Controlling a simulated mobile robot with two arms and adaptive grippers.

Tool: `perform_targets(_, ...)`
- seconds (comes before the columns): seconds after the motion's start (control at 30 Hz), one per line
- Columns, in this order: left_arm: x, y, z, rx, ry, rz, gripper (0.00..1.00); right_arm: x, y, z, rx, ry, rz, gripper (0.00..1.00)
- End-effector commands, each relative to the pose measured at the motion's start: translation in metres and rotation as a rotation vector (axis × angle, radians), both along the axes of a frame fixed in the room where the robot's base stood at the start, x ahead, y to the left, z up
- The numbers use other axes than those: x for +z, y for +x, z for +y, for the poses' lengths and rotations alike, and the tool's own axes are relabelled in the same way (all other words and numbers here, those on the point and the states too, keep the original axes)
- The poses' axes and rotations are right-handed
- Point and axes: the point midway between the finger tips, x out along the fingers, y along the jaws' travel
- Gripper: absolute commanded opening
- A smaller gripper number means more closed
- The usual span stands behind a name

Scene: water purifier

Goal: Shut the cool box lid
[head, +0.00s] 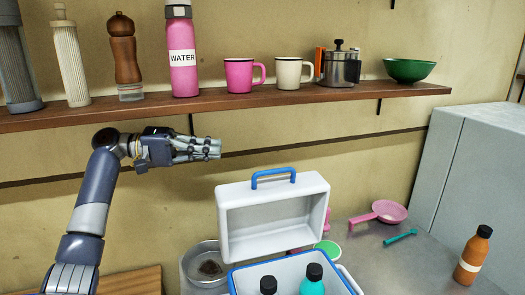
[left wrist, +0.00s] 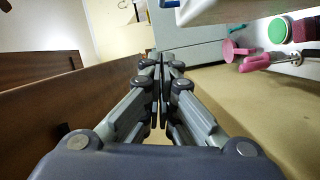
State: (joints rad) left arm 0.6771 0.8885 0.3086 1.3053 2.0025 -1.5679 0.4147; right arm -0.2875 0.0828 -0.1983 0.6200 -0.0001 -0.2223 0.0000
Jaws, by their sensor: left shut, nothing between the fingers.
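The cool box (head: 238,279) stands on the counter at the bottom of the head view, with a blue inner rim. Its white lid (head: 225,214) with a blue handle (head: 287,172) stands open, tilted up behind the box. Bottles with black caps stand inside, one of them teal (head: 313,282). My left gripper (head: 218,149) is shut and empty, below the shelf and above and left of the lid, apart from it. In the left wrist view the closed fingers (left wrist: 162,62) show, with a white edge, likely the lid, at the top. My right gripper is not in view.
A wooden shelf (head: 300,100) runs above my left gripper, bearing a pink water bottle (head: 183,60), mugs, a pepper mill, and a green bowl (head: 409,69). A metal pot (head: 203,262) stands left of the box. An orange bottle (head: 473,256) and a pink pan (head: 389,211) are to the right.

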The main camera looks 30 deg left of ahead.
Motion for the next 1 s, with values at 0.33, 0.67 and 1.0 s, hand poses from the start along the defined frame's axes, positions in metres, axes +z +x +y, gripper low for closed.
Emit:
perform_targets(0.33, 0.001, 0.028, -0.045, -0.005, -0.001, 0.0, 0.0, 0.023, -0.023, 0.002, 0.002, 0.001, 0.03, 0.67)
perform_targets(0.67, -0.009, 0.044, -0.094, -0.001, 0.001, 0.002, 0.0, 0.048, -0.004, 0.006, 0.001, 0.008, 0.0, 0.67)
perform_targets(1.0, -0.017, 0.028, -0.11, 0.001, -0.001, 0.001, 0.0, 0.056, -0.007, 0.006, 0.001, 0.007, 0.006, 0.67)
